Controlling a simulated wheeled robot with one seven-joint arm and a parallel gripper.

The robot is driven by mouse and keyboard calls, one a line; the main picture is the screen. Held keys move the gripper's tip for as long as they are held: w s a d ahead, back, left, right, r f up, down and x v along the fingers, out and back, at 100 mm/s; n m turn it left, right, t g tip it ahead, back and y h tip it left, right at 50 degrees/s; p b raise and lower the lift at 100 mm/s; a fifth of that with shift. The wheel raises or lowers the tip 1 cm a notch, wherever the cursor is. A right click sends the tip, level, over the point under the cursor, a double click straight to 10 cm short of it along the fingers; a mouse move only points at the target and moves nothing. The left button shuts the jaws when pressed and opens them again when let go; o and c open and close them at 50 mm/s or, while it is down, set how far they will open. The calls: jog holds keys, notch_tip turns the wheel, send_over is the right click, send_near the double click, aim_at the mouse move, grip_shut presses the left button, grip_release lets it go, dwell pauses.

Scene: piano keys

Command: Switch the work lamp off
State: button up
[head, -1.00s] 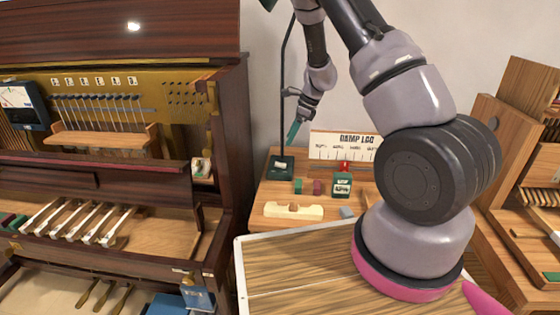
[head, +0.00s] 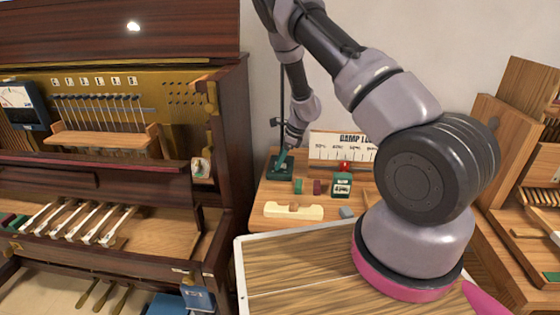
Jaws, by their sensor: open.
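The work lamp shows as a dark green square base (head: 281,168) with a thin dark upright pole (head: 281,110) at the back left of the wooden side table. The lamp's head is out of view at the top. My gripper (head: 283,155) points down at the lamp base, with its green fingertips at or just above the base's top. The gap between the fingers is too small to see, and I cannot tell whether they touch the base. The switch on the base is hidden behind the fingertips.
The open piano (head: 225,130) stands close on the left.

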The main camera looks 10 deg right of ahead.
grip_shut()
jog(key=shift+a+f+g+h, duration=0.1)
jog(key=shift+a+g+h, duration=0.25)
jog(key=shift+h, duration=0.75)
jog(key=shift+w+a+g+h, duration=0.1)
jog(key=shift+g+h, duration=0.25)
jog(key=shift+h, duration=0.65)
grip_release()
notch_tip(320, 180, up, 11)
jog(key=shift+f, duration=0.15)
